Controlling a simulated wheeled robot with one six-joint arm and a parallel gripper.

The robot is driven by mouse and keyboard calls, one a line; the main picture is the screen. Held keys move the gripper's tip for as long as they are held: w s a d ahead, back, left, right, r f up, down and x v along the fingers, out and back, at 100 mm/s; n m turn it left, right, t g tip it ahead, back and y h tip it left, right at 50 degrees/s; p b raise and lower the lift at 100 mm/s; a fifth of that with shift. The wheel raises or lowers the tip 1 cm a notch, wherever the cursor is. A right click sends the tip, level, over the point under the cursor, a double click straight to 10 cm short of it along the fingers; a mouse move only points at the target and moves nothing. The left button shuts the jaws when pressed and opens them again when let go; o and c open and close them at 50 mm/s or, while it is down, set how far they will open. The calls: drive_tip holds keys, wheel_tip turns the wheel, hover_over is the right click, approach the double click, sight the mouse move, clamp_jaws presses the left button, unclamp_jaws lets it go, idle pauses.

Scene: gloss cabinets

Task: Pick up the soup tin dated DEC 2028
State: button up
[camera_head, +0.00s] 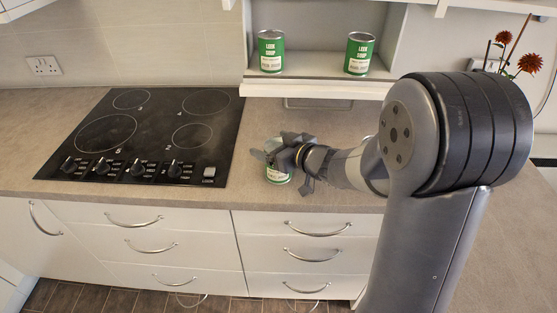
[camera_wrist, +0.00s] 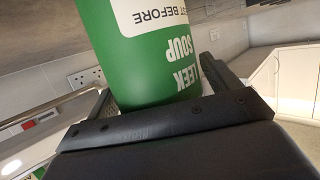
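A green-and-white leek soup tin (camera_head: 279,176) stands on the counter right of the hob, its top partly hidden by my gripper (camera_head: 281,168). In the wrist view, the green tin (camera_wrist: 150,55) shows upside down between the two fingers of my gripper (camera_wrist: 158,85). The fingers are spread on either side of it, and a gap shows at the right finger. Part of its white label reads "BEFORE"; the date is out of view. Two similar tins, a left one (camera_head: 270,52) and a right one (camera_head: 359,54), stand on the shelf. Their dates are too small to read.
A black hob (camera_head: 150,135) lies left of the tin. The raised shelf (camera_head: 315,66) runs behind, above the counter. Red flowers (camera_head: 529,63) stand at the far right. Drawers with handles (camera_head: 313,230) are below the counter's front edge.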

drive_tip(key=c, duration=1.2)
drive_tip(key=shift+r, duration=0.15)
